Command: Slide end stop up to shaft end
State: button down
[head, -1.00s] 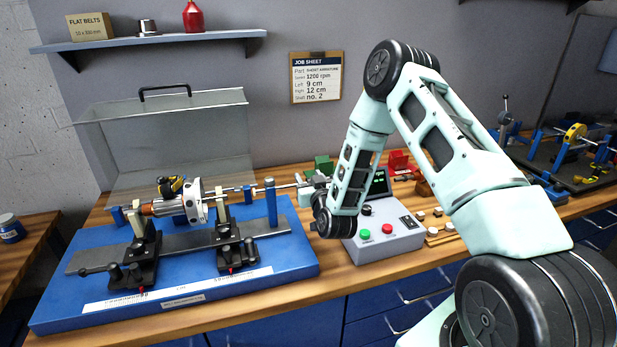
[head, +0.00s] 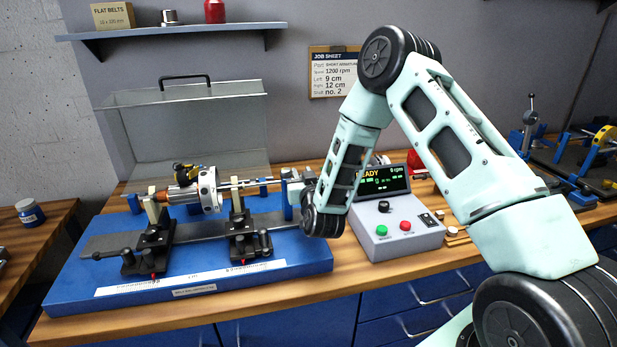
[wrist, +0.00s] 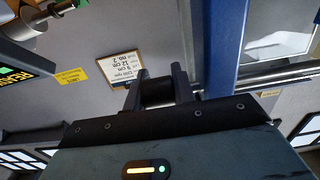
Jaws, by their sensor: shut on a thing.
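The blue post (head: 288,203) stands at the right end of the blue balancing stand, close to the right end of the rotor's shaft (head: 238,184). In the wrist view the post (wrist: 226,45) rises beside my gripper, with a silver rod on its far side. My gripper (head: 292,182) is at the post's top, just to its right. In the wrist view my gripper (wrist: 159,75) is shut on a dark cylindrical piece (wrist: 157,92), apparently the end stop's knob. The contact between stop and shaft end is hidden.
The rotor (head: 205,189) lies across two black supports on the blue base (head: 190,297). A control box (head: 393,236) reading READY stands to the right, close to my arm. A clear cover (head: 190,120) stands behind. The job sheet (head: 331,73) hangs on the wall.

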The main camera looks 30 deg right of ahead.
jog(key=c, duration=1.2)
grip_release()
jog(key=shift+o, duration=0.2)
